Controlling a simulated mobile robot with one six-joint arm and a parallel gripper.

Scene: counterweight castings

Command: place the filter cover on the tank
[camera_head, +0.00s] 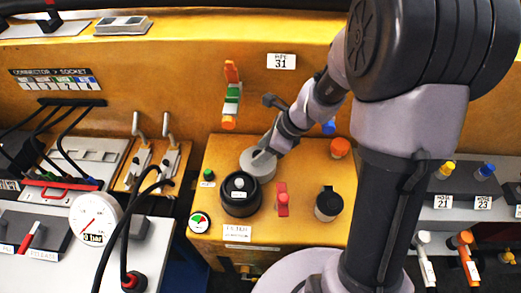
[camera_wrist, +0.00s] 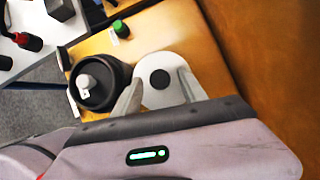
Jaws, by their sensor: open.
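A black round body with a grey knob on top (camera_head: 240,193) stands on the yellow block, behind a white label that seems to read FILTER. I take it for the tank with the filter cover on it, but cannot tell where one ends. In the wrist view the black round body (camera_wrist: 98,82) is left of my fingers, apart from them. A pale grey disc with a dark round centre (camera_wrist: 160,79) lies beyond my fingertips; its role is unclear. My gripper (camera_head: 262,153) is open over this disc, its fingers (camera_wrist: 161,84) apart with nothing visibly held.
A red handle (camera_head: 283,199), a black-capped cylinder (camera_head: 328,205), an orange knob (camera_head: 340,147) and a small green button (camera_head: 208,176) stand around on the yellow block. A gauge (camera_head: 199,222) is at its front left corner. A yellow wall (camera_head: 190,85) rises behind.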

